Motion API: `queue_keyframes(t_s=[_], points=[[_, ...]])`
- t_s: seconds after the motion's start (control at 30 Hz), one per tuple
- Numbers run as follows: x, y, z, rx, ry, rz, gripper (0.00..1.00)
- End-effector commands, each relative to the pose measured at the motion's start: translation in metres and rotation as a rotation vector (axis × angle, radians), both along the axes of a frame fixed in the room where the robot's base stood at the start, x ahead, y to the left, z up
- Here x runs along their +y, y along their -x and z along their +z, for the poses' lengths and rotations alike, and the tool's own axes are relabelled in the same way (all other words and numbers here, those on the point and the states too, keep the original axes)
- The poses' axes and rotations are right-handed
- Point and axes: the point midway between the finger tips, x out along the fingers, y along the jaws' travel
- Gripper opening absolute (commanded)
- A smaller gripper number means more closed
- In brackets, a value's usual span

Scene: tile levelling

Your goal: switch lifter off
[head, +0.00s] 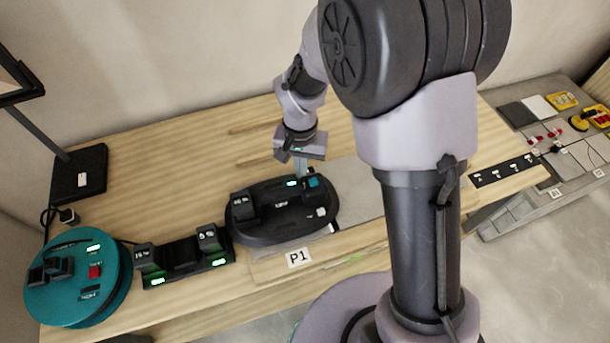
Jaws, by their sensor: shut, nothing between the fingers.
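The lifter appears to be the black oval device (268,232) on the wooden bench, behind the P1 label. A dark battery-like block stands on its left part. A small green light (292,183) glows on its back right part. A teal button (313,182) sits just right of that light, and a small white part lies nearer the front. My gripper (300,172) points down at the back right of the device, close to the light and the button. It is shut with nothing in it. Whether its tips touch the device cannot be told.
A teal round device (75,305) with a red switch and a lit green light stands at the left. A black charger (184,265) with two blocks and green lights stands beside it. A grey slab (358,195) lies right of the oval device. Tiles and tools lie far right.

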Motion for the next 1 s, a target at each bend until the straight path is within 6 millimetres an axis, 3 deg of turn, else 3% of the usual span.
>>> queue_keyframes(t_s=[1.0], points=[[0.000, 0.000, -0.015, 0.000, 0.000, 0.000, 0.00]])
